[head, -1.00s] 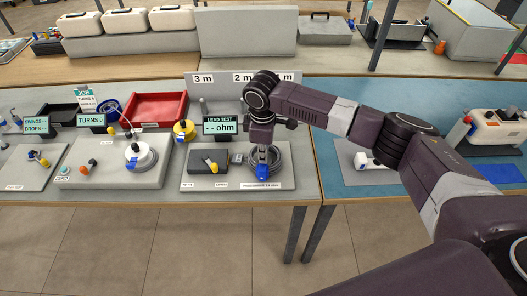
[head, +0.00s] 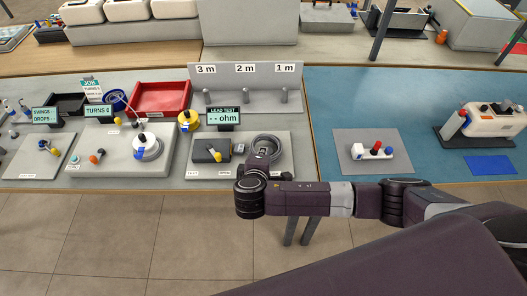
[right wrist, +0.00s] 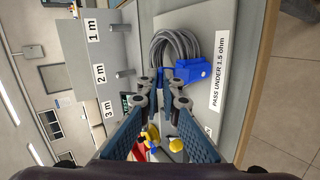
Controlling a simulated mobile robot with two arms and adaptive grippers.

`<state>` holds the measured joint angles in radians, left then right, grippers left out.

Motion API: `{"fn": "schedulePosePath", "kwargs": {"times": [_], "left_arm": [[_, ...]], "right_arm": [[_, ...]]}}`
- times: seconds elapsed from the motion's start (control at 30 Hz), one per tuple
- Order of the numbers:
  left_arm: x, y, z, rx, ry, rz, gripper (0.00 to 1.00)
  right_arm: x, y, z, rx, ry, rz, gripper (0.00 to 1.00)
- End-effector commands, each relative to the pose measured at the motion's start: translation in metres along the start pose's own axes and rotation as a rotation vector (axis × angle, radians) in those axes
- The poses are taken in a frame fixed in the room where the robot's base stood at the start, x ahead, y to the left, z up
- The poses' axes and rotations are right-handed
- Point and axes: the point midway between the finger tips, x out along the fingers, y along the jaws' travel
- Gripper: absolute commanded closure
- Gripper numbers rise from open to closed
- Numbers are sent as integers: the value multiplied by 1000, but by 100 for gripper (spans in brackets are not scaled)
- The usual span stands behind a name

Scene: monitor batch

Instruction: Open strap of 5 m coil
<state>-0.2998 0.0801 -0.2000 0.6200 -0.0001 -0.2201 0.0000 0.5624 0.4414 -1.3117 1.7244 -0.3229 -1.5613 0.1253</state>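A coil of grey cable (head: 268,148) lies on the lead test plate (head: 212,171). In the right wrist view the grey loops (right wrist: 178,48) carry a blue strap piece (right wrist: 196,70) at their near side. My right gripper (head: 262,160) is low at the coil's front edge. In the right wrist view its fingertips (right wrist: 162,93) stand a little apart, close to the blue strap, with some blue showing just beyond the gap. I cannot tell whether they touch it. In the head view the gripper hides the strap. My left gripper is not in view.
A lead test display (head: 223,117) reads "-- ohm", with a dark test box (head: 205,151) left of the coil. Pegs marked 3 m, 2 m and 1 m stand on a grey rack (head: 210,79) behind. A winding plate (head: 115,165) is at left. The blue mat (head: 340,110) has free room.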

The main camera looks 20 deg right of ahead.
Motion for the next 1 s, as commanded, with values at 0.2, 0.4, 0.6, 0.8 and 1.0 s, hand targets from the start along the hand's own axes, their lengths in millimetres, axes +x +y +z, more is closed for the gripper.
{"fn": "schedulePosePath", "kwargs": {"times": [0.2, 0.4, 0.6, 0.8, 1.0], "left_arm": [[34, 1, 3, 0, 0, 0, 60], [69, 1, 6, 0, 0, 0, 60], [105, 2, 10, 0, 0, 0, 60], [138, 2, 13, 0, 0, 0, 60], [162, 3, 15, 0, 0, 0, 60]], "right_arm": [[-2, -19, 1, -1, 2, 202, 100], [-5, -28, 2, -2, 4, 392, 100], [-7, -35, 2, -2, 6, 556, 100], [-9, -40, 2, -2, 9, 690, 100], [-11, -43, 2, -2, 11, 789, 100]]}}
